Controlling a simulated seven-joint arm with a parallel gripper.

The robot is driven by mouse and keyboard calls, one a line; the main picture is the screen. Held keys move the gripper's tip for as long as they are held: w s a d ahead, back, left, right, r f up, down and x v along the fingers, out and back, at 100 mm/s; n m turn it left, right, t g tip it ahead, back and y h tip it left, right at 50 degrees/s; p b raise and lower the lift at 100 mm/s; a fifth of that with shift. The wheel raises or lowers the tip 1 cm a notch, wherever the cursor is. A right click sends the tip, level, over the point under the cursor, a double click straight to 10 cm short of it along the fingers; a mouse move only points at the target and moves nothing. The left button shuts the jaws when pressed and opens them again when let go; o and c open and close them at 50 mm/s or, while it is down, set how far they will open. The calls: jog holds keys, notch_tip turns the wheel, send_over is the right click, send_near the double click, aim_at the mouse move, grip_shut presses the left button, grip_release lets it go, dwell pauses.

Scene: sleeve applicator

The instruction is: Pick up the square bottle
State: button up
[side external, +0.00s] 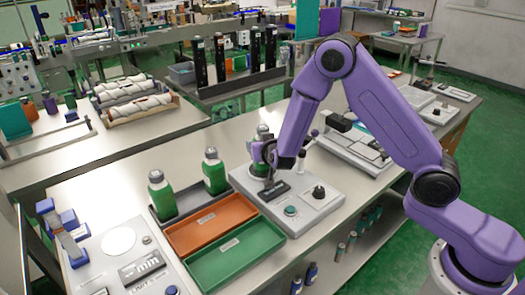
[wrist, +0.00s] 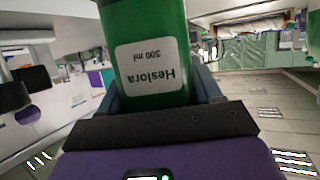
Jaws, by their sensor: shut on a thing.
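A green bottle with a white label reading "Heslora 300 ml" fills the upper middle of the wrist view (wrist: 155,62), upside down in the picture. My gripper (side external: 264,153) is shut on this bottle, with a finger on each side of it. In the side view the held bottle (side external: 262,133) is upright over the grey fixture, partly hidden by the gripper. I cannot tell whether its base touches the fixture. Two similar green bottles with grey tops, one at the left (side external: 161,195) and one nearer the fixture (side external: 214,171), stand upright in a dark tray.
The grey fixture (side external: 318,199) has a black knob and a green button. An orange tray (side external: 210,222) and a green tray (side external: 236,255) lie to its left. A labelling station (side external: 135,262) is at the bench's near left. Another device (side external: 352,143) stands right of the fixture.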

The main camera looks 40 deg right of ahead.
jog(key=shift+r, duration=0.1)
jog(key=shift+r, duration=0.8)
jog(key=s+d+r, duration=0.1)
jog(key=s+r, duration=1)
jog(key=s, duration=0.2)
jog(key=shift+s, duration=0.4)
jog(key=shift+r, duration=0.1)
